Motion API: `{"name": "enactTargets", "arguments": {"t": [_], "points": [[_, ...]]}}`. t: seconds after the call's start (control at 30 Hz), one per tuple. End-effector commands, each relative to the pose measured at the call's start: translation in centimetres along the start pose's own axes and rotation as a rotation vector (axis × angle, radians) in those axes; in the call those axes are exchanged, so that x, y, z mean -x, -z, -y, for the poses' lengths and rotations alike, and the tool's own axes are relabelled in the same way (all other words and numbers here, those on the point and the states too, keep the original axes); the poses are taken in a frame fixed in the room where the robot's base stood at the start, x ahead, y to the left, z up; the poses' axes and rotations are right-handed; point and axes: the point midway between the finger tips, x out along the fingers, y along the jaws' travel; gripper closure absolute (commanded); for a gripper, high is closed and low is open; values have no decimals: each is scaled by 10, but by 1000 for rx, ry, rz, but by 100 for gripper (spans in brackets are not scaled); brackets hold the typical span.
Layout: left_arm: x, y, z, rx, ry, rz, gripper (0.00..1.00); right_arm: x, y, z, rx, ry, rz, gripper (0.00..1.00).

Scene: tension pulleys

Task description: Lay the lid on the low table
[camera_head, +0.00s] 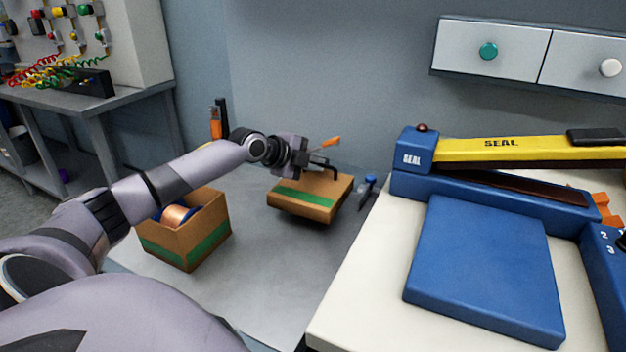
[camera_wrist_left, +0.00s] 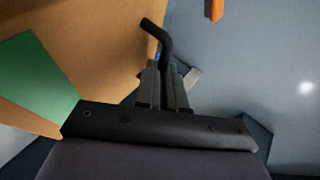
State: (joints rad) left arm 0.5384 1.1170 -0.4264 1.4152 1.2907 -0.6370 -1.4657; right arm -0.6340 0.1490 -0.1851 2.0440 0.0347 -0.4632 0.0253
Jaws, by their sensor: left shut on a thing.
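The lid (camera_head: 312,196) is a shallow brown cardboard piece with a green stripe. It is at the far part of the grey low table (camera_head: 262,280) and looks slightly tilted; whether it touches the table I cannot tell. In the left wrist view the lid (camera_wrist_left: 75,50) fills the upper left, beside the gripper's fingers (camera_wrist_left: 163,75). The fingers' hold on the edge is partly hidden. My right gripper is not in view.
An open cardboard box (camera_head: 190,235) with a copper spool (camera_head: 178,215) stands left of the lid. A blue-handled tool (camera_head: 368,184) is to the lid's right. A white worktop (camera_head: 365,290) with a blue and yellow sealer (camera_head: 500,150) borders the right. The low table's front is clear.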

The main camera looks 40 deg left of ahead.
Motion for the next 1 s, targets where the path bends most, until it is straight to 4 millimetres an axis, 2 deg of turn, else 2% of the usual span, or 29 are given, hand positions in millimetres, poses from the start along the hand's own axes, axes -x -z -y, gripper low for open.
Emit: {"name": "enactTargets", "arguments": {"t": [0.23,0.57,0.67,0.7,1.0], "points": [[-19,-8,-31,3,-3,-1,100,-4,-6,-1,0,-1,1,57],[-21,-9,-34,0,-2,0,100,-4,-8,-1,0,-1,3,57],[-21,-9,-34,0,-2,0,68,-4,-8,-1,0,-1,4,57],[-21,-9,-34,0,-2,0,65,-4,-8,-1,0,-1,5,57],[-20,-8,-32,0,-1,0,65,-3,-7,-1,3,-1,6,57]]}}
